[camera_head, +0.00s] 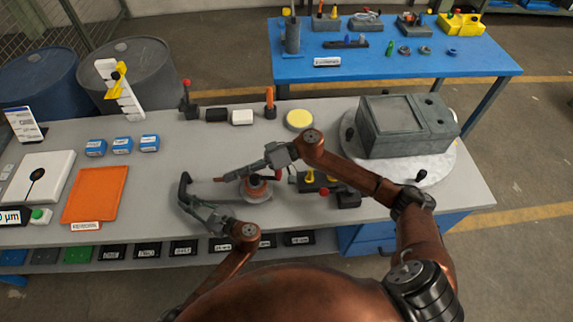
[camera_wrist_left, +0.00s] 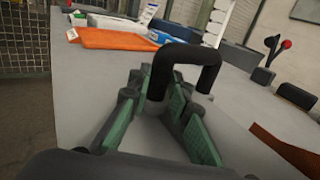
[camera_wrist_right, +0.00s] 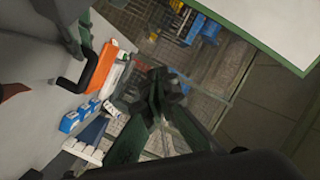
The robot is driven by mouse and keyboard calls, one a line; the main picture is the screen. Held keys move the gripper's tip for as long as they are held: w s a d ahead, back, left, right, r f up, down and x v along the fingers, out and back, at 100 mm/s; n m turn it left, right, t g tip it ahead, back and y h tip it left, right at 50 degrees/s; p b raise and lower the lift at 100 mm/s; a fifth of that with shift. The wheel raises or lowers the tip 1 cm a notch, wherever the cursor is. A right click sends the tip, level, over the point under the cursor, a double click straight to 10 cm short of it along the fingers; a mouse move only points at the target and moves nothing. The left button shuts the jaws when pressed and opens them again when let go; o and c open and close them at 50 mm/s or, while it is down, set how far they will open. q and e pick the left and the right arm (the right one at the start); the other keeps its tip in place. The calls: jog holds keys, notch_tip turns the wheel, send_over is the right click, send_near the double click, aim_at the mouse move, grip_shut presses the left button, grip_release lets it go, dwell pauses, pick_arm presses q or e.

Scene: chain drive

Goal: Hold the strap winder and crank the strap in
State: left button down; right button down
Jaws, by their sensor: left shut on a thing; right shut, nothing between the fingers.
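The strap winder (camera_head: 257,194) appears to be the round reddish-brown part with a dark hub on the bench, near a red knob (camera_head: 278,174). My right arm partly covers it. A black U-shaped handle (camera_head: 184,182) stands left of it; whether they are joined is unclear. My left gripper (camera_head: 187,200) is shut on this handle, which rises between its green-padded fingers in the left wrist view (camera_wrist_left: 190,52). My right gripper (camera_head: 222,179) is shut and empty above the bench, between handle and winder. Its closed fingertips show in the right wrist view (camera_wrist_right: 160,85).
A dark block with yellow knobs (camera_head: 312,181) sits right of the winder. A large grey machine (camera_head: 405,125) stands at the bench's right. An orange mat (camera_head: 96,196) and blue boxes (camera_head: 122,144) lie left. Bare bench lies between the mat and handle.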

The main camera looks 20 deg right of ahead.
jog(key=w+d+m+t+y, duration=0.1)
jog(key=d+m+t, duration=0.3)
jog(key=d, duration=0.1)
jog(key=m+t, duration=0.5)
send_over(279, 172)
jog(key=f+x, duration=0.1)
jog(key=x, duration=0.2)
jog(key=s+d+f+m+t+h, duration=0.25)
jog(key=d+f+m+h, duration=0.2)
jog(key=d, duration=0.25)
jog(key=s+d+f+m+t+h, duration=0.2)
jog(key=d+f+m+t+h, duration=0.1)
jog(key=d+m, duration=0.3)
jog(key=w+d+x, duration=0.1)
jog(key=x, duration=0.9)
jog(key=shift+n, duration=0.25)
jog(key=s, duration=0.1)
jog(key=s+a, duration=0.1)
jog(key=s, duration=0.1)
jog(key=s+a, duration=0.1)
jog(key=shift+s+r, duration=0.1)
jog(key=shift+s, duration=0.05)
jog(key=shift+a, duration=0.1)
